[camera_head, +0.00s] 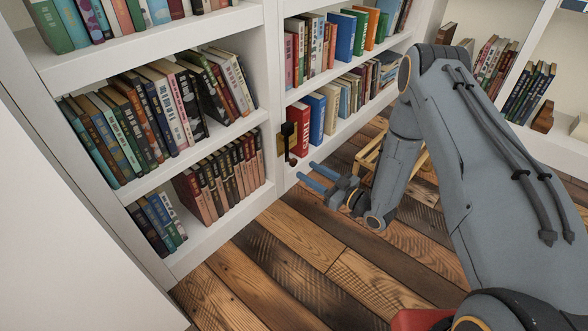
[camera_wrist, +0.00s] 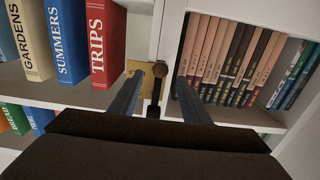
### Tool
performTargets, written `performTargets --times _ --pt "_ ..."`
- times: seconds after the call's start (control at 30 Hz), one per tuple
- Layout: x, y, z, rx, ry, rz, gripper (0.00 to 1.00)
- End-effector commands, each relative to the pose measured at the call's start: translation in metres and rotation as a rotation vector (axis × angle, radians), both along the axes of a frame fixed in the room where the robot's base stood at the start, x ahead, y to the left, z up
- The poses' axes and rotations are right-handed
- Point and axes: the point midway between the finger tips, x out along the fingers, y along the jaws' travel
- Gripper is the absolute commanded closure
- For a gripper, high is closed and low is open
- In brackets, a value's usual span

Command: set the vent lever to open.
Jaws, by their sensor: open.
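The vent lever (camera_head: 287,150) is a dark handle with a round knob, mounted on a brass plate (camera_head: 280,143) on the white upright between two bookcase sections. In the head view it hangs downward from a black block (camera_head: 289,129). In the wrist view the brown knob (camera_wrist: 159,69) and dark stem show in the gap between my fingers, with the brass plate (camera_wrist: 146,67) partly behind the left finger. My gripper (camera_head: 306,170) is open with two blue fingers pointing at the upright, just right of and below the knob. I cannot tell whether a finger touches the lever.
White bookcases with several rows of books stand left and behind. A red book (camera_head: 298,130) stands close to the lever's right. A wooden frame (camera_head: 368,158) is on the floor behind my arm. The plank floor (camera_head: 290,245) in front is clear.

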Motion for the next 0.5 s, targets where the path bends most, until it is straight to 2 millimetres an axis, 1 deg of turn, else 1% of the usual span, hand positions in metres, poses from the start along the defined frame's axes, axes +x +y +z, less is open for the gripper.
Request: performTargets --times 0.17,0.4,0.5 --pt "0.008 0.013 -0.002 0.009 -0.007 0.007 0.57" --pt "0.031 0.042 -0.003 0.008 -0.006 0.006 0.57" --pt "0.039 0.051 -0.002 0.007 -0.007 0.005 0.57"
